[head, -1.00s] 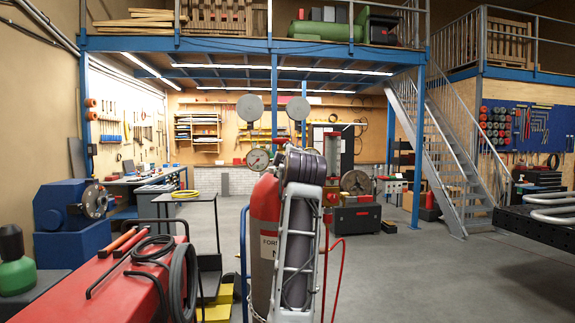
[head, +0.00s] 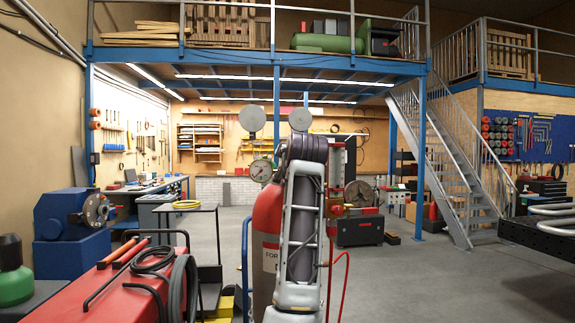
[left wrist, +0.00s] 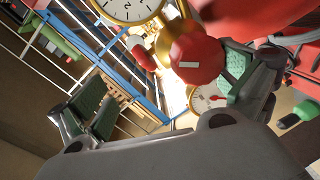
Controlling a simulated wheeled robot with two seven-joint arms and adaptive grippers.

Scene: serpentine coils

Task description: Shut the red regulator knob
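The red regulator knob (left wrist: 196,57) shows in the left wrist view, with a pale mark on its face and brass fittings behind it. My left gripper (left wrist: 174,92) is open, its green-padded fingers far apart on either side of the knob in that picture. I see no contact with the knob. In the head view, my left arm stands in front of the red and grey gas cylinder (head: 266,215) and hides the knob. A pressure gauge (head: 261,170) shows beside the arm. White-faced gauges (left wrist: 128,7) also show in the left wrist view. My right gripper is not visible.
A red bench (head: 110,290) with black hoses is at front left, near a blue machine (head: 72,225). A small table (head: 185,209) stands behind. A dark slotted table (head: 540,230) is at right. The floor right of the cylinder is open.

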